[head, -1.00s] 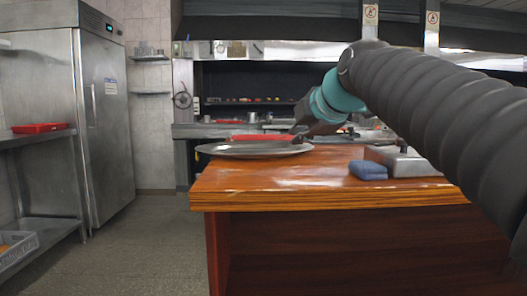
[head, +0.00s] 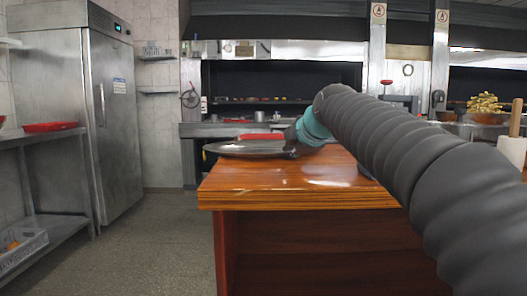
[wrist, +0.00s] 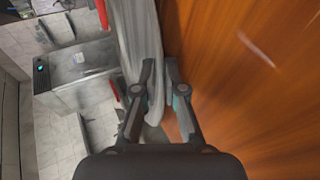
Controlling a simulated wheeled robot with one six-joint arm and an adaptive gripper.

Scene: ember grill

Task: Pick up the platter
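The platter (head: 232,149) is a wide grey metal dish at the far left end of the wooden counter, with its left side reaching past the counter's edge. My gripper (head: 294,143) is at its right end and hides part of it. In the wrist view the platter (wrist: 144,32) is a grey band running down toward the fingers and partly behind the left one. My gripper (wrist: 161,68) has its fingertips close together with a narrow gap, right at the platter's rim. I cannot tell whether both fingers touch the rim.
The wooden counter (head: 270,182) is clear in front of the platter. A red tray (head: 262,136) shows behind the platter. At left are a steel fridge (head: 110,110) and a shelf with a red tray (head: 50,127). The floor (head: 160,235) left of the counter is free.

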